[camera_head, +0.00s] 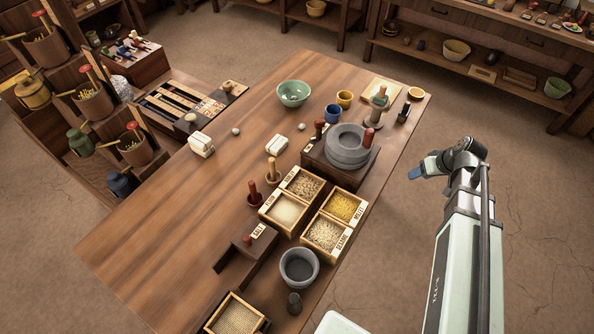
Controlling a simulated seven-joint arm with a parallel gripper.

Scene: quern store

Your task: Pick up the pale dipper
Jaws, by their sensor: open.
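A pale upright dipper (272,172) with a tan handle stands on the wooden table (190,235), behind the grain boxes. A dark red one (254,194) stands just to its left and in front. Both are small here, so their lower parts are hard to make out. My gripper (415,172), with blue fingertips, is open and empty. It appears beyond the table's right edge, well to the right of the pale dipper, with the quern and grain boxes between them in the picture.
A grey stone quern (348,146) on a dark base stands right of the dippers. Grain boxes (344,206) lie in front of them, and a grey mortar (299,266) stands nearer. The table's left middle is clear.

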